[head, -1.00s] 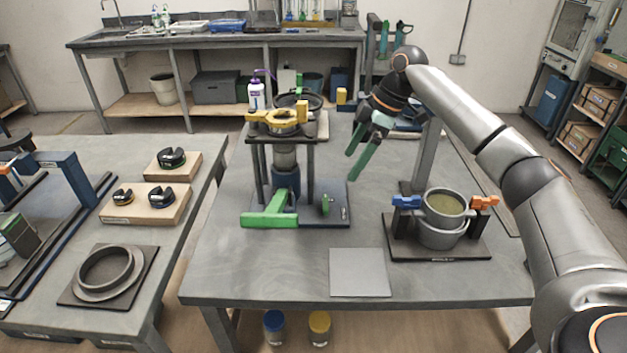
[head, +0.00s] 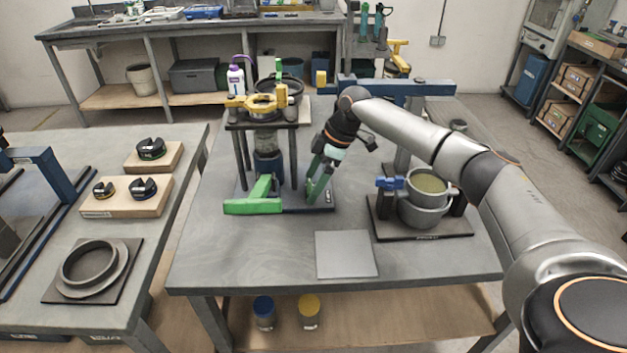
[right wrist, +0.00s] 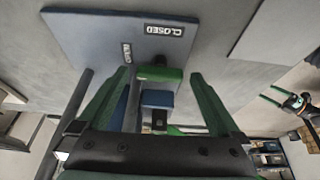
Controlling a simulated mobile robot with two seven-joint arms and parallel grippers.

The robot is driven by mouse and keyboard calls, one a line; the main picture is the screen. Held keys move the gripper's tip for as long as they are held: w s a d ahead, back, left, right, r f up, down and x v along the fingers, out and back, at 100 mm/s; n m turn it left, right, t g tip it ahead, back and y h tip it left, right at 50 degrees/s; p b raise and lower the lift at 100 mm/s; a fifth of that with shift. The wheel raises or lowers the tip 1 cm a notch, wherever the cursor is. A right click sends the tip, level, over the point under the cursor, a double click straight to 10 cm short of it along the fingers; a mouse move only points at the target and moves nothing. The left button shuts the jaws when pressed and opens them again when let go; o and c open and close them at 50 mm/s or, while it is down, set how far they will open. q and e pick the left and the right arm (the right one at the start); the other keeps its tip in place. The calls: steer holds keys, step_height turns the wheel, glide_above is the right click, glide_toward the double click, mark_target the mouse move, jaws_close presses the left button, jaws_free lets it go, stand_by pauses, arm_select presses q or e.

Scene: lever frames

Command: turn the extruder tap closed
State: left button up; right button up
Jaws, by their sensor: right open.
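My right gripper (head: 315,192) is open and points down over the right part of the extruder's dark blue base plate (head: 325,208). In the right wrist view a small green tap handle (right wrist: 160,76) shows between the two green fingers, with clear room on both sides. A label reading CLOSED (right wrist: 163,30) lies on the plate beyond it; a second label (right wrist: 126,52) is too small to read. In the head view the fingers hide the tap. The extruder (head: 268,140) stands upright, with a larger green lever (head: 252,206) at its lower front.
A yellow clamp-like part (head: 262,103) sits on top of the extruder. A grey pot (head: 425,207) with a blue handle stands right of my gripper. A flat grey plate (head: 346,254) lies in front. The table front is otherwise clear.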

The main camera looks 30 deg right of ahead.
steer(key=shift+c, duration=0.2)
